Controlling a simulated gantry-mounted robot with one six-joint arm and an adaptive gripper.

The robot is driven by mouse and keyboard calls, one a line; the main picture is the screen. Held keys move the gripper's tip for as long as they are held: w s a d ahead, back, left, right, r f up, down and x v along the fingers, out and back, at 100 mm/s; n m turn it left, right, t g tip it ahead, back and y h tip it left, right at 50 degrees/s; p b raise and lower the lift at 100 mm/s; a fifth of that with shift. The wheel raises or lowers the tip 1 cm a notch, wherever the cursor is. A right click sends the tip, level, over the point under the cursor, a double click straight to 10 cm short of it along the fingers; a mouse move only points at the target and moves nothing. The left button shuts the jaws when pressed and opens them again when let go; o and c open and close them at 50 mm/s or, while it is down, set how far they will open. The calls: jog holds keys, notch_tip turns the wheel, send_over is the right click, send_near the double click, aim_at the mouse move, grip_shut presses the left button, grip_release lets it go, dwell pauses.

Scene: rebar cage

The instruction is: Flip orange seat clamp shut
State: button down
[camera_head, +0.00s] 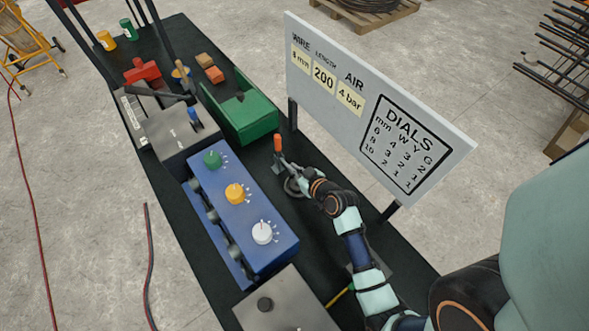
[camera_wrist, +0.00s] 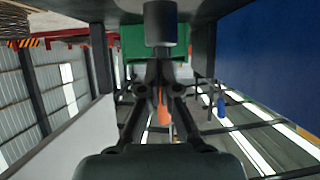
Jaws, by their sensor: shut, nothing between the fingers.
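The orange clamp handle (camera_head: 277,143) stands upright on the dark bench, between the blue dial box and the whiteboard. In the wrist view the orange handle (camera_wrist: 165,108) shows beyond the gap between my finger links. My gripper (camera_head: 289,182) is low over the bench, just to the near right of the handle. In the wrist view my gripper (camera_wrist: 162,82) is shut and empty. The clamp's base is largely hidden, and I cannot tell whether gripper and clamp touch.
The blue dial box (camera_head: 245,215) with green, yellow and white knobs is left of my gripper. A green tray (camera_head: 245,117) lies behind the clamp. The whiteboard (camera_head: 375,110) stands on posts to the right. A grey box (camera_head: 285,305) is at the near end.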

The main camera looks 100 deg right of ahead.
jog(key=r+p+v, duration=0.1)
jog(key=p+v, duration=0.1)
jog(key=v, duration=0.9)
jog(key=shift+r+p, duration=0.3)
jog(key=shift+p, duration=0.05)
